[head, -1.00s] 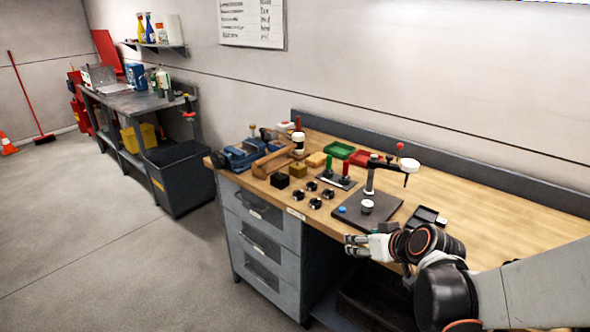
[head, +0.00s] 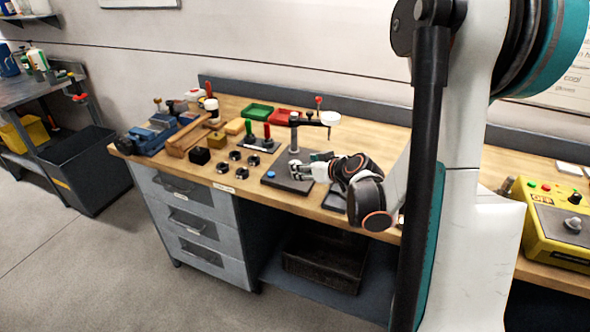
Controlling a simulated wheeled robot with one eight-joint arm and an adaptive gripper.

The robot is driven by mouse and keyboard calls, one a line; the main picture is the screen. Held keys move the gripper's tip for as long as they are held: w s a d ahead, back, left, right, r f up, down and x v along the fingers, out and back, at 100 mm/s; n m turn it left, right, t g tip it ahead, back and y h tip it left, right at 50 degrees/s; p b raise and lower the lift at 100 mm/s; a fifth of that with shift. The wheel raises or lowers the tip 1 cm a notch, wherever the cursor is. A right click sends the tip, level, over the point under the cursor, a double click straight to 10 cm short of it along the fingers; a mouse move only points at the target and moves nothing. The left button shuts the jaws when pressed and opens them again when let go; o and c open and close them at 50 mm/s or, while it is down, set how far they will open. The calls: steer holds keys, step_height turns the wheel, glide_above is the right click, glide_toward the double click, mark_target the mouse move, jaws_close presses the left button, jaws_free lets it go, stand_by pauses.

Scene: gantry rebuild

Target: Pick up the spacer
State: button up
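My gripper (head: 298,170) is over the dark baseplate (head: 277,182) of a small stand on the wooden bench. Its fingers point left. Whether they are open, or hold anything, is too small to tell. No part is clearly recognisable as the spacer. A small silver cylinder stood on this plate earlier; that spot is now at or behind my fingers, and I cannot make the cylinder out. Several small black round parts (head: 236,155) sit on the bench left of the plate, apart from my gripper. A blue button (head: 271,173) is on the plate's left part.
The stand's post and arm (head: 294,130) rise behind my gripper. Red and green handled tools (head: 258,137), a blue vise (head: 150,133) and green and red trays (head: 258,110) stand to the left and behind. A yellow control box (head: 550,222) is at right.

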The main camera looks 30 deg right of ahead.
steer(key=shift+b+x, duration=1.15)
steer(key=shift+x, duration=2)
steer(key=shift+s+d, duration=0.1)
steer(key=shift+d, duration=0.1)
steer(key=c, duration=1.2)
steer(key=shift+c, duration=0.2)
